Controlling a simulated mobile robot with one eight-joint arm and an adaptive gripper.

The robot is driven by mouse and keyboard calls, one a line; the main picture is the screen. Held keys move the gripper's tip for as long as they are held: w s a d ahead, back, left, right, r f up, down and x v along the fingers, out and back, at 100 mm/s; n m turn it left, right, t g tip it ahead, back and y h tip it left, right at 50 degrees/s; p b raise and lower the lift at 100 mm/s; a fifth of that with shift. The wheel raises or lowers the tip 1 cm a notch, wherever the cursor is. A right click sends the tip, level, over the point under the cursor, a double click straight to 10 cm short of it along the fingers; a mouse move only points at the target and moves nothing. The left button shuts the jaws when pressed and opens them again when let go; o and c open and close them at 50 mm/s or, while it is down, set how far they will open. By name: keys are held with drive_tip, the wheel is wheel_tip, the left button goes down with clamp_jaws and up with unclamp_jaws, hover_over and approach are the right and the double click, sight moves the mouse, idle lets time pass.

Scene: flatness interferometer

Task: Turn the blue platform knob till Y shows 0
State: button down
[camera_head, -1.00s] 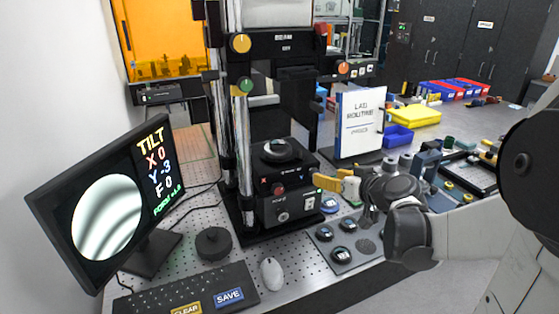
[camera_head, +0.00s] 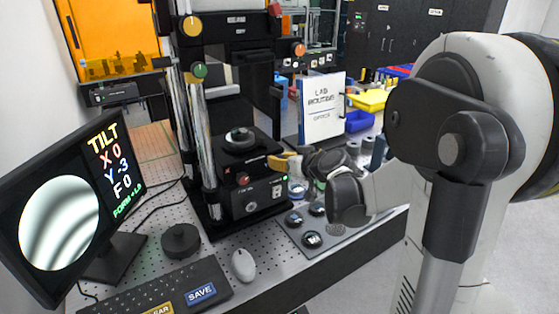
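The monitor (camera_head: 60,222) at the left shows TILT with X 0, Y -3 and F 0, beside a round picture of light and dark curved bands. The black platform (camera_head: 238,170) stands at the foot of the column and carries a round dark part (camera_head: 239,138) on top. A red knob (camera_head: 242,178) is on its front. The blue knob cannot be made out; the right side of the platform is partly behind my gripper. My gripper (camera_head: 280,162), with yellow-orange fingertips, is at the platform's right side. Contact and finger gap cannot be told.
A LAB ROUTINE board (camera_head: 321,107) stands behind my gripper. Small round parts lie on a grey tray (camera_head: 325,240) below it. A mouse (camera_head: 243,265), a keyboard (camera_head: 150,290) and a black round puck (camera_head: 180,240) occupy the front of the bench.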

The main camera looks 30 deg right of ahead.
idle(0.3)
drive_tip(key=m+y+b, duration=0.1)
drive_tip(key=m+y, duration=0.1)
drive_tip(key=m, duration=0.1)
drive_tip(key=shift+d+f, duration=0.1)
drive_tip(key=shift+m+y+b, duration=0.35)
drive_tip(key=shift+m+y, duration=0.25)
drive_tip(key=shift+m, duration=0.3)
drive_tip(key=c, duration=1.1)
unclamp_jaws()
